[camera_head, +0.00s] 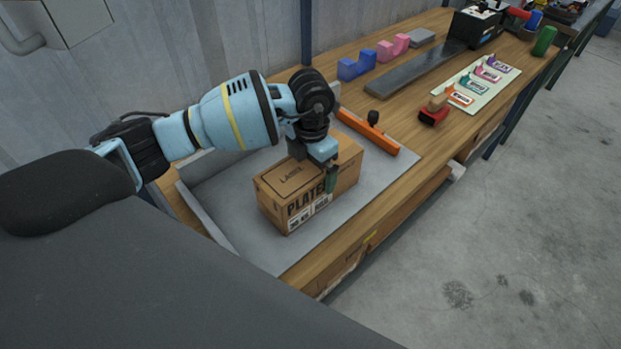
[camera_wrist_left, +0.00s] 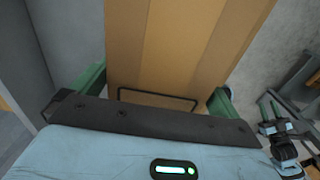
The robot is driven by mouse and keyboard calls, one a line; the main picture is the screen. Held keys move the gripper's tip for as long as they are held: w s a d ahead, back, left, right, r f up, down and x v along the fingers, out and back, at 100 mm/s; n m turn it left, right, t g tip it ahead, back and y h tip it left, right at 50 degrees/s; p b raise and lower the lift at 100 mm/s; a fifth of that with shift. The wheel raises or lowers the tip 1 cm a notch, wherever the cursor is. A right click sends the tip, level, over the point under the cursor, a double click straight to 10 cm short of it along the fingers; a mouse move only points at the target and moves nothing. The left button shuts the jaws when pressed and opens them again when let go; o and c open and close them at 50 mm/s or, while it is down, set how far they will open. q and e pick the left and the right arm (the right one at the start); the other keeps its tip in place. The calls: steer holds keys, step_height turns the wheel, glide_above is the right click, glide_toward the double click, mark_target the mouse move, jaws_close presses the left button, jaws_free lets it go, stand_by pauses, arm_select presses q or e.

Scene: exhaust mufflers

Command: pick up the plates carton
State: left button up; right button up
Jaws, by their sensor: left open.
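The plates carton (camera_head: 272,207) is a brown cardboard box with "PLATES" printed on its side, standing upright on a grey mat (camera_head: 259,253). My left gripper (camera_head: 318,173) is open, pointing down at the right part of the carton. One green finger shows in front of the carton's lettered side; the other is hidden in the head view. In the left wrist view the brown carton (camera_wrist_left: 185,45) lies between the two green fingers (camera_wrist_left: 155,88). Whether they touch it I cannot tell. What looks like my right gripper (camera_wrist_left: 272,112) shows small at the right of the wrist view.
An orange bar-shaped tool (camera_head: 368,132) lies just behind the carton. Farther along the wooden bench (camera_head: 425,160) are blue (camera_head: 357,66) and pink (camera_head: 393,47) holders, a dark metal bar (camera_head: 415,72), a red-based stamp (camera_head: 433,112) and a board with coloured tags (camera_head: 490,92).

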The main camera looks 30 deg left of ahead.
arm_select(q)
steer(key=shift+f, duration=0.75)
steer(key=shift+c, duration=0.3)
steer(key=c, duration=1.2)
steer(key=shift+r, duration=0.15)
steer(key=shift+c, duration=0.7)
steer(key=shift+r, duration=5)
